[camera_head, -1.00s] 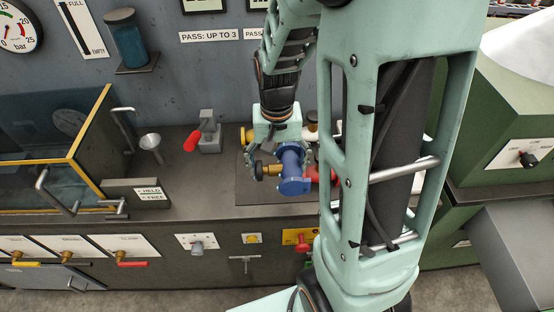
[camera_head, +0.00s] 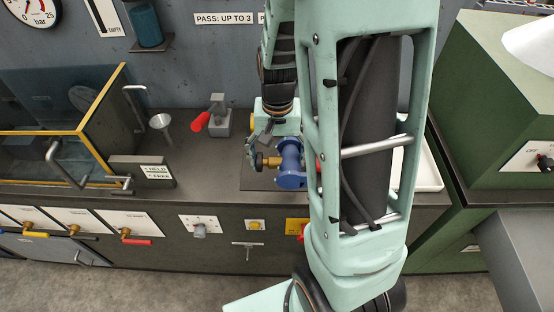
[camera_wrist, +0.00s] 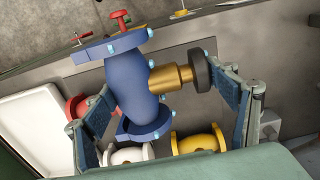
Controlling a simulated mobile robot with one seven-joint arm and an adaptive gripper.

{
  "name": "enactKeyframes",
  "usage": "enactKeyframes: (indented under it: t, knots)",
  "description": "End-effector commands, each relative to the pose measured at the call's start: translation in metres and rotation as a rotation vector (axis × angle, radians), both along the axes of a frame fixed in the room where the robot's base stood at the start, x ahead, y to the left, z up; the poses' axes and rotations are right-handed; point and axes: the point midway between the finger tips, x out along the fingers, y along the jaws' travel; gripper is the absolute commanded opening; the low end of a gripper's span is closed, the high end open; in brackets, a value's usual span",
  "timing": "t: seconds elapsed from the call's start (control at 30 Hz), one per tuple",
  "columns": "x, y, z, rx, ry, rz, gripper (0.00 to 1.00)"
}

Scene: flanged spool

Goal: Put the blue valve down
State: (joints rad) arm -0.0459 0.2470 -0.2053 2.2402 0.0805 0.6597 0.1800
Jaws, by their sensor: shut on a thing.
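The blue valve (camera_head: 290,162) has a flanged blue body with a brass side stem and a black knob. It is in my gripper (camera_head: 270,145), over the dark mat (camera_head: 262,180) on the bench. In the wrist view the blue valve (camera_wrist: 140,85) is tilted between the two fingers of my gripper (camera_wrist: 168,110), its brass stem and knob pointing at the right finger. The lower flange hides part of what lies below. I cannot tell whether the valve touches the mat.
A red valve (camera_wrist: 80,105), a white valve (camera_wrist: 128,154) and a yellow valve (camera_wrist: 200,140) lie close by in the wrist view. A white tray (camera_wrist: 35,120) is at left there. A red-handled clamp (camera_head: 218,118), a funnel (camera_head: 161,122) and a glass-fronted box (camera_head: 95,125) stand left on the bench.

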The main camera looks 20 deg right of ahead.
Motion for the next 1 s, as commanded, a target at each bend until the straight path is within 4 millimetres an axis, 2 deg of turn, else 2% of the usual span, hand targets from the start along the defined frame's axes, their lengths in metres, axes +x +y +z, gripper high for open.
enactKeyframes:
  t: [0.1, 0.23, 0.4, 0.67, 0.8, 1.0]
  knots:
    - [0.026, -0.007, -0.014, -0.002, -0.001, -0.001, 0.21]
    - [0.041, -0.011, -0.037, 0.0, -0.001, 0.0, 0.21]
    - [0.058, -0.014, -0.054, 0.0, -0.001, 0.0, 0.21]
    - [0.067, -0.017, -0.063, -0.001, -0.002, 0.001, 0.21]
    - [0.074, -0.018, -0.076, 0.0, -0.001, 0.001, 0.21]
    - [0.073, -0.018, -0.098, 0.0, -0.002, 0.001, 0.21]
